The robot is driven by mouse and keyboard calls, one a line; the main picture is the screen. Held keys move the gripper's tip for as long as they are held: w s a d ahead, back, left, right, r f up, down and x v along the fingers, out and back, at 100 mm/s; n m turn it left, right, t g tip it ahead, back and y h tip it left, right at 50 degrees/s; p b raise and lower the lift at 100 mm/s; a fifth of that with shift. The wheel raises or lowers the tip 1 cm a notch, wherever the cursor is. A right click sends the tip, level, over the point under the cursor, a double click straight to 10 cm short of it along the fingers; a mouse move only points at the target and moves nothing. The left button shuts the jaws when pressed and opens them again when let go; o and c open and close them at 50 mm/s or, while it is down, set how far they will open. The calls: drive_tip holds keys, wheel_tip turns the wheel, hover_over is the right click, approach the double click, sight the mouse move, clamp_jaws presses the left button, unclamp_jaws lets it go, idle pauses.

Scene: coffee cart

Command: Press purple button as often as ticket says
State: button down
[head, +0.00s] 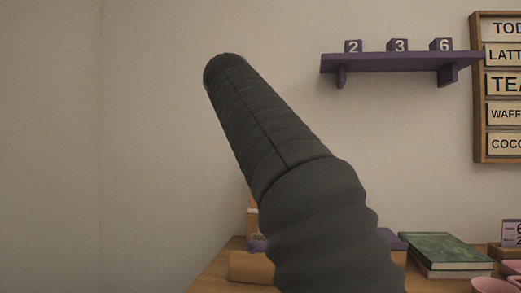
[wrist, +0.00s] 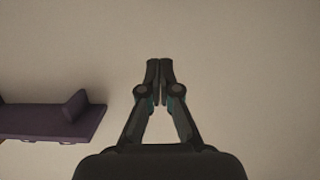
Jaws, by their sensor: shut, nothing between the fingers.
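My gripper (wrist: 159,75) is shut and empty in the wrist view, its fingertips together in front of a plain wall. In the head view my dark arm rises across the middle, and the gripper cannot be made out there. No purple button can be made out in either view. My arm hides part of the counter.
A purple shelf (head: 395,63) with number blocks 2, 3 and 6 hangs on the wall. It also shows in the wrist view (wrist: 45,121), left of my gripper. A menu board (head: 477,90) hangs at right. A green book (head: 440,247) and pink crockery (head: 492,285) are on the counter.

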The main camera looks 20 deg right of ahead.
drive_tip(key=shift+d, duration=0.1)
drive_tip(key=p+x, duration=0.2)
drive_tip(key=x, duration=0.8)
wheel_tip(320, 180, down, 3)
drive_tip(key=shift+s+r+b, duration=0.1)
drive_tip(key=shift+r+b, duration=0.15)
drive_tip(key=shift+b, duration=0.5)
drive_tip(key=shift+f, duration=0.8)
drive_tip(key=shift+f+b, duration=0.1)
drive_tip(key=shift+b, duration=0.2)
drive_tip(key=shift+f+b, duration=0.9)
